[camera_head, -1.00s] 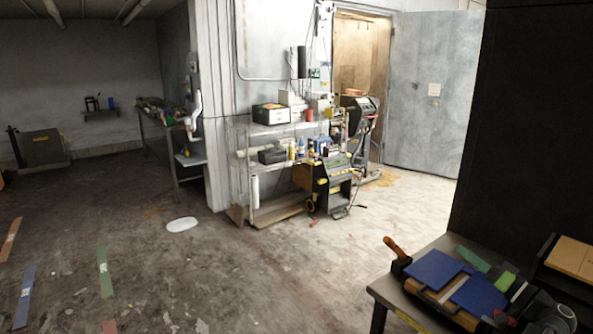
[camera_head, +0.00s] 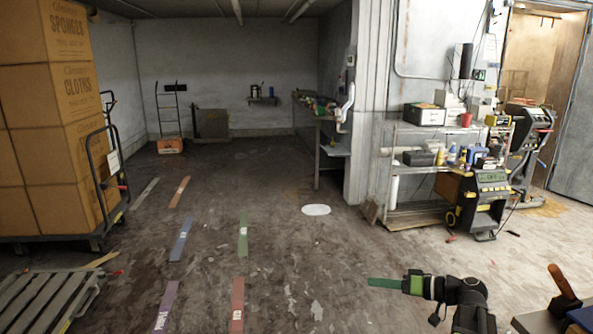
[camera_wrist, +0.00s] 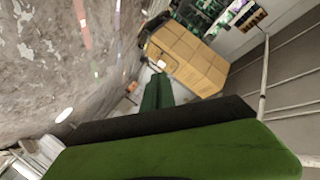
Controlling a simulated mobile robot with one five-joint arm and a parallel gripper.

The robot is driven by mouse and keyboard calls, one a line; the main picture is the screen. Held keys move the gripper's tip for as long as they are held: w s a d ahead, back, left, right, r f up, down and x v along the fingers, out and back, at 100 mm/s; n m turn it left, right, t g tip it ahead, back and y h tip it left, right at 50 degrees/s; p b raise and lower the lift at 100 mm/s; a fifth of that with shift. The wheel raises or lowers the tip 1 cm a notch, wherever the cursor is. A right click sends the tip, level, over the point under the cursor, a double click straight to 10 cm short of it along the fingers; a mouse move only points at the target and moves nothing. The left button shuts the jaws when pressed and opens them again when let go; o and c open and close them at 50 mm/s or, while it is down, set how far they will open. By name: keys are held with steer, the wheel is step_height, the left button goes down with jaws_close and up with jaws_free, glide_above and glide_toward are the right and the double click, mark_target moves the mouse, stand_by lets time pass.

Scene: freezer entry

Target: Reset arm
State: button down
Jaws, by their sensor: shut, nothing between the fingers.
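My gripper (camera_head: 378,283) shows at the lower right of the head view. Its green fingers are closed together, point left and hold nothing. My dark arm is partly visible behind it, above bare floor. In the wrist view, the gripper's green fingers (camera_wrist: 157,93) reach toward the middle, and a green part fills the lower edge. The wrist picture is strongly tilted.
Stacked cartons (camera_head: 62,120) stand on a cart at the left, with a pallet (camera_head: 48,297) in front. A wire shelf (camera_head: 410,217) and a yellow-black machine (camera_head: 483,203) stand at the right. A table corner (camera_head: 535,322) is at lower right.

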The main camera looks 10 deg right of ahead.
steer(key=s+a+f+n+g+h+b, duration=0.1)
steer(key=s+a+f+g+h+b, duration=0.2)
steer(key=a+f, duration=0.75)
steer(key=s+a+f+n+g+h, duration=0.1)
steer(key=s+a+f+g+h, duration=0.3)
steer(key=a+f, duration=0.65)
steer(key=s+d+m+g+h, duration=0.2)
steer(key=d+m+h, duration=0.25)
steer(key=d, duration=0.35)
step_height(320, 180, up, 17)
steer(key=p, duration=1.7)
steer(key=shift+w+a+r+h+p, duration=0.15)
steer(key=shift+w+r+h+p, duration=0.05)
steer(key=shift+h+p, duration=0.2)
